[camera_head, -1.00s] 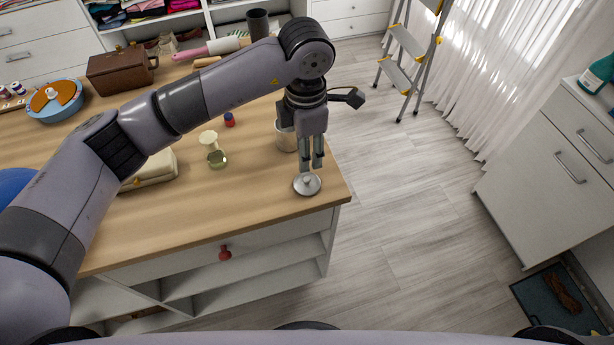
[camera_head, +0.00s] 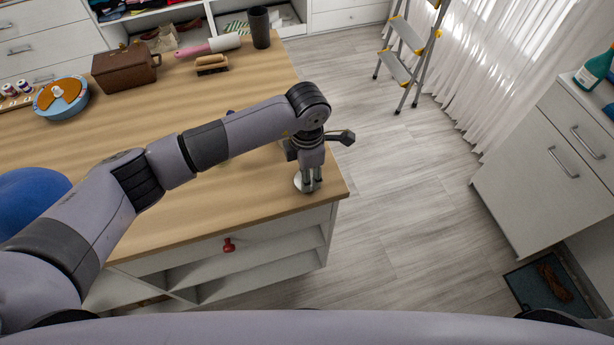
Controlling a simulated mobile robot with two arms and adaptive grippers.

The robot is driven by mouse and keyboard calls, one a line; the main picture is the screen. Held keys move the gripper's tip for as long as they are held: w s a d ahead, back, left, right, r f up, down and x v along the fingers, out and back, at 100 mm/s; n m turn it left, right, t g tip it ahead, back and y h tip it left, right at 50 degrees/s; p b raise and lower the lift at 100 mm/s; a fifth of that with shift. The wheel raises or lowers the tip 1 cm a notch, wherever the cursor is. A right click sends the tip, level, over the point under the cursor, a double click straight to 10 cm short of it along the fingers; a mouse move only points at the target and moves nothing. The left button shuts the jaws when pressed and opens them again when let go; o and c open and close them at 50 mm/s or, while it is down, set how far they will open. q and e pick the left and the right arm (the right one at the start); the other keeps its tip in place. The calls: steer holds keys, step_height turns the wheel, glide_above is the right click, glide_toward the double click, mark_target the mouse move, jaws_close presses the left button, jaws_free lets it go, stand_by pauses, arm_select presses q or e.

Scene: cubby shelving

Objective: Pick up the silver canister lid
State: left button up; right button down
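The silver canister lid (camera_head: 299,181) lies on the wooden tabletop near its right front corner, a round metal disc partly hidden by my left gripper. My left gripper (camera_head: 310,187) points down over the lid, its fingertips at the lid's height in the picture. The fingers look a little apart, with a narrow gap between them. I cannot tell whether they touch the lid's knob, which is hidden. My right gripper is not in view.
Open floor lies to the right.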

arm_select(q)
steer(key=shift+c, duration=0.5)
jaws_close()
steer(key=shift+r, duration=0.1)
